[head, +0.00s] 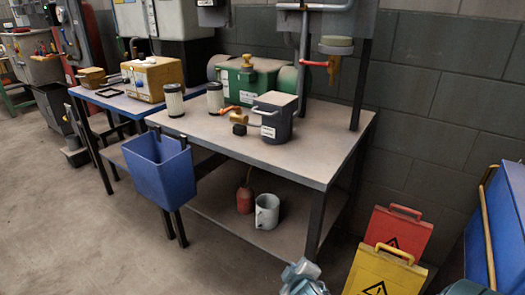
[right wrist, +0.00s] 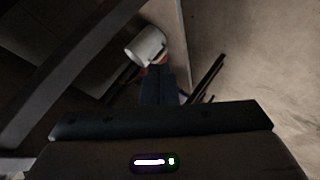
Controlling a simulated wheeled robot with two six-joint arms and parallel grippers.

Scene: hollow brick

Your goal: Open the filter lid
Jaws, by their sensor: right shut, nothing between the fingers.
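A dark grey filter housing (head: 276,124) stands upright on the bench top, near its right part. Its flat beige lid (head: 276,99) sits on top and looks closed. A pale curved handle or hose shows at its left side, beside a brass fitting (head: 239,120). My right gripper (head: 302,268) is low at the bottom of the head view, in front of the bench and well below the lid. In the right wrist view its fingers (right wrist: 155,75) are together and empty. My left gripper is out of view.
A white mug (head: 267,211) and red oil can (head: 245,199) stand on the lower shelf. Yellow (head: 379,272) and red (head: 398,229) warning signs stand right.

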